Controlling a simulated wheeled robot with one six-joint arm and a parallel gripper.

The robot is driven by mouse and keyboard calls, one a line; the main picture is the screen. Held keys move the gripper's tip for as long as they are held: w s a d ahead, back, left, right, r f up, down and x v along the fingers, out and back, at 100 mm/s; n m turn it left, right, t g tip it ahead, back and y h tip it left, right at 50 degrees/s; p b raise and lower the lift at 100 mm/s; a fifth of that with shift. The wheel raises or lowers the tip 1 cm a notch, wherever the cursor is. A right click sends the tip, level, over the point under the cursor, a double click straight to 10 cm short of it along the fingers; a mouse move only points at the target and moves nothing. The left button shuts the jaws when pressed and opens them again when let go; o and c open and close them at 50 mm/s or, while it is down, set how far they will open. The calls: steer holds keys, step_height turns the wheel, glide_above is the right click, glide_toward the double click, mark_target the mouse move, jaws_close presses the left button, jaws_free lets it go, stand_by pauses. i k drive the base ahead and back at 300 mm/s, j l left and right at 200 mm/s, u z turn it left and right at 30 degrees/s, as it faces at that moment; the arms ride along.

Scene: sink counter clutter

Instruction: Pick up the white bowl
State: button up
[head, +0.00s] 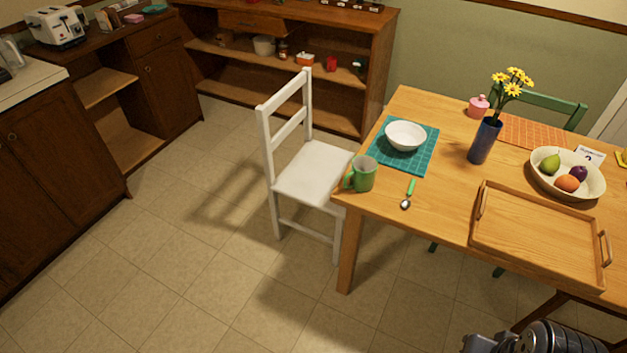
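The white bowl (405,136) stands upright on a teal checked placemat (387,157) at the near left end of the wooden table. It looks empty, and nothing touches it but the mat. Dark and grey parts of my arm's end show at the bottom right edge, in front of the table and well apart from the bowl. The fingertips of my gripper cannot be made out, and the frame edge cuts it off.
A green mug (361,174) and a green-handled spoon (409,194) lie near the mat. A blue vase (484,141) with yellow flowers, a wooden tray (540,236), a fruit bowl (566,193) and a pink pot (478,106) share the table (445,205). A white chair (313,172) stands left; floor is open beyond.

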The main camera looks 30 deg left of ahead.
mark_target(404, 136)
steer(key=i+j+z, duration=0.25)
steer(key=i, duration=0.35)
steer(key=i+j+z, duration=0.2)
steer(key=i+j, duration=0.3)
steer(key=i, duration=0.1)
